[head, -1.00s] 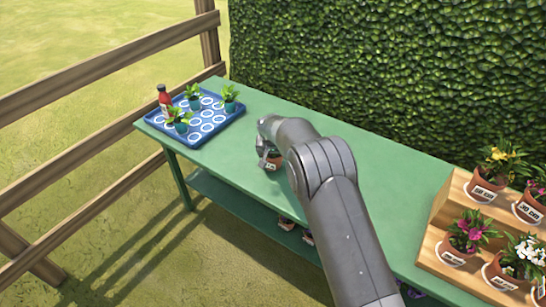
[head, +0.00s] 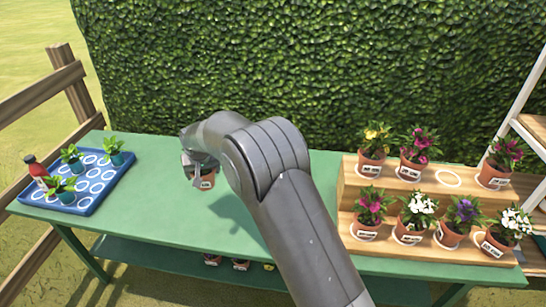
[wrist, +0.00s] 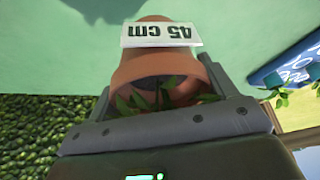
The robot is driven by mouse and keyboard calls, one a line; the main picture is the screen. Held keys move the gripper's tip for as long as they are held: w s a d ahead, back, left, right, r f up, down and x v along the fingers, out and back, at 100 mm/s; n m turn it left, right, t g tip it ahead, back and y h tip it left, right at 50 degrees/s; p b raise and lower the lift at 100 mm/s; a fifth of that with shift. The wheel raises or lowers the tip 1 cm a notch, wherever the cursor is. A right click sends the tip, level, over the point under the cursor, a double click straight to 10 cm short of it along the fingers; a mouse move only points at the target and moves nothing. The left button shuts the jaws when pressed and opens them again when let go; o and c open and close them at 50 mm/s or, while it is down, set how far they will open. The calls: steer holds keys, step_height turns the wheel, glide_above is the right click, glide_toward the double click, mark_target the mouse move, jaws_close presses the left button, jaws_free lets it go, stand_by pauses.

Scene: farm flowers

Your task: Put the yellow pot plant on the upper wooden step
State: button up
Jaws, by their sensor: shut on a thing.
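My gripper (wrist: 170,105) is shut on a terracotta pot (wrist: 160,70) with a white "45 cm" label, upside down in the wrist view. Green leaves show at its opening; its flower colour is hidden. In the head view the held pot (head: 206,181) is over the middle-left of the table, apparently above its surface, with my arm hiding part of it. The upper wooden step (head: 410,189) is at the right. It bears a yellow-flowered pot (head: 374,150) at its left end, two pink-flowered pots, and an empty white ring (head: 448,178) between the pink ones.
The lower wooden step (head: 392,262) holds several flower pots. A blue tray (head: 112,186) with small seedlings stands at the table's left, beside a red bottle (head: 36,171). The green table (head: 150,225) is clear between tray and steps. A hedge (head: 310,60) rises behind.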

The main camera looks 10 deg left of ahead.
mark_target(203, 173)
step_height(203, 173, up, 22)
steer(key=w+d+m, duration=0.1)
steer(key=w+d, duration=0.3)
steer(key=d, duration=0.4)
steer(key=w+d+m+h, duration=0.1)
steer(key=w+d, duration=0.3)
steer(key=d, duration=0.3)
steer(key=w+d+m, duration=0.1)
steer(key=w+d, duration=0.3)
steer(key=d, duration=0.4)
steer(key=w+d+m+h, duration=0.15)
steer(key=d+m, duration=0.35)
steer(key=d, duration=3.4)
steer(key=s+d+m+h, duration=0.1)
steer(key=s+d+m, duration=0.1)
steer(key=s+d, duration=0.8)
steer(key=s+d+m+h, duration=0.1)
steer(key=s+d, duration=0.2)
steer(key=d, duration=1.4)
steer(key=shift+w+a+f, duration=1.05)
steer(key=shift+w+f, duration=0.45)
steer(key=shift+f, duration=1.2)
steer(key=shift+w+a+f, duration=1.1)
steer(key=shift+w+f, duration=0.45)
steer(key=shift+f, duration=1.1)
steer(key=shift+w+a+f, duration=1.05)
steer(key=shift+w+f, duration=0.45)
steer(key=shift+f, duration=1.2)
